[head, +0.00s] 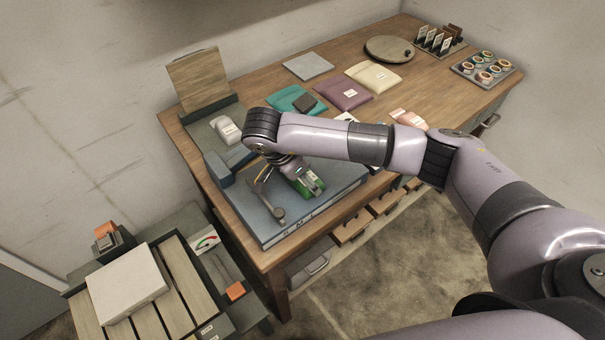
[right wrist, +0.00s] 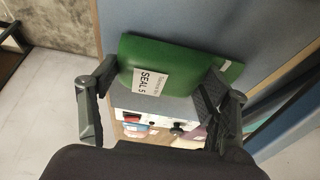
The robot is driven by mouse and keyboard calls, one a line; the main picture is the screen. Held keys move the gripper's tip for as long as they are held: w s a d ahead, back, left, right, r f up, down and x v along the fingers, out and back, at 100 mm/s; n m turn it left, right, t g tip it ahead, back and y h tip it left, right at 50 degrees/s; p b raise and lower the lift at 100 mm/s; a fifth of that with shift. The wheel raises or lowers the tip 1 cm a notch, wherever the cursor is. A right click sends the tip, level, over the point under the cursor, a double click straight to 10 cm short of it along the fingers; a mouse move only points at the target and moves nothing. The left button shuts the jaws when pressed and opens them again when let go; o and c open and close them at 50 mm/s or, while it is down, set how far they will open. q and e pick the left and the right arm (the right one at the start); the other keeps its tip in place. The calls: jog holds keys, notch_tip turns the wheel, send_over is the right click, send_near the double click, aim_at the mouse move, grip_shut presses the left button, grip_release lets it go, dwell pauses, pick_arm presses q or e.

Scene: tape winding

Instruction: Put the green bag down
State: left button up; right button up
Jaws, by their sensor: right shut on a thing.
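The green bag (head: 313,186) is partly hidden under my right gripper (head: 298,178) in the head view, over the blue-grey slab (head: 325,203) at the table's front corner. In the right wrist view the green bag (right wrist: 190,66) has a white label and lies between the fingers of my right gripper (right wrist: 158,88), which is shut on it. I cannot tell whether the bag touches the slab. My left gripper is in neither view.
A grey wrench-like tool (head: 270,203) lies on the slab beside the gripper. Teal (head: 285,100), purple (head: 342,93) and cream (head: 373,76) bags lie farther back on the wooden table. A wooden board (head: 199,80) stands at the back left.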

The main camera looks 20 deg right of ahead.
jog(key=shift+f+b, duration=0.4)
jog(key=shift+b, duration=0.1)
jog(key=o, duration=1.2)
jog(key=shift+r, duration=0.1)
jog(key=shift+c, duration=0.2)
jog(key=shift+r+p, duration=0.4)
jog(key=shift+p, duration=0.2)
jog(key=b+v, duration=0.2)
jog(key=v, duration=0.2)
jog(key=shift+a+r, duration=0.2)
jog(key=v, duration=0.7)
jog(key=shift+r+b, duration=0.2)
jog(key=shift+b, duration=0.15)
